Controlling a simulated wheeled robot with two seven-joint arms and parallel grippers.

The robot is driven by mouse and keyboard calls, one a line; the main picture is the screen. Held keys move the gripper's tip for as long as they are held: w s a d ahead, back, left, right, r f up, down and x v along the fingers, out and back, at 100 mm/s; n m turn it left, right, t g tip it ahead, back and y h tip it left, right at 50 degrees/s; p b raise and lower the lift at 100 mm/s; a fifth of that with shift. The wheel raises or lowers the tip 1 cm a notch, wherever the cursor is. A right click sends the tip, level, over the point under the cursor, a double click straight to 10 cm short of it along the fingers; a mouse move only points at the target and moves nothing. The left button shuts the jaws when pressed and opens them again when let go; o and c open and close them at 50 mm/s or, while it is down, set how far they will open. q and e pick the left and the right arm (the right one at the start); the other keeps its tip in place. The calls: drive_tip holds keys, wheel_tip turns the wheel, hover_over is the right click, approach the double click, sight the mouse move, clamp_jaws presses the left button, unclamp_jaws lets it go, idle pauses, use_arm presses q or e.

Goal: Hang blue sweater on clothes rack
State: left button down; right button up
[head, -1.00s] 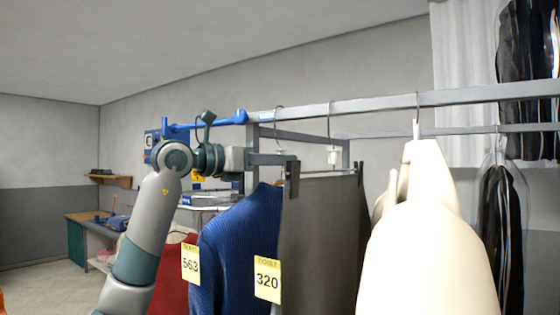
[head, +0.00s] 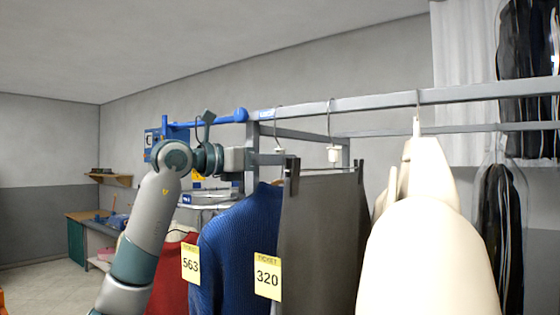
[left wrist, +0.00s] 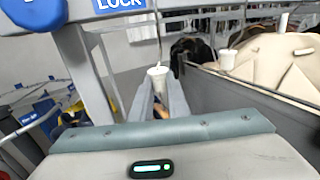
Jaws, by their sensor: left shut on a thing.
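The blue sweater (head: 240,240) hangs upright in the head view, left of a grey garment, with a yellow ticket 320 (head: 267,278) in front. The clothes rack's top rail (head: 390,102) runs above it. My left gripper (head: 285,160) is just below the rail's left end, at the white neck of the sweater's hanger. In the left wrist view its fingers are shut around this white hanger neck (left wrist: 158,72). The hanger's hook (head: 279,112) reaches up to the rail; I cannot tell whether it bears on it. My right gripper is not in view.
The grey garment (head: 320,230) hangs close on the sweater's right, then a cream garment (head: 425,250). A red garment (head: 172,272) with ticket 563 (head: 190,264) is on the left. A blue knobbed bar (head: 215,119) projects at the rail's left end.

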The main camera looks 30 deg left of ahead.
use_arm(q)
drive_tip(key=c, duration=1.6)
unclamp_jaws()
drive_tip(key=shift+s, duration=0.1)
drive_tip(key=shift+s+a+f+b, duration=0.1)
drive_tip(key=shift+s+a+b, duration=0.25)
drive_tip(key=shift+s+b, duration=0.1)
drive_tip(key=b+v, duration=0.6)
drive_tip(key=v, duration=1)
drive_tip(key=shift+s, duration=0.15)
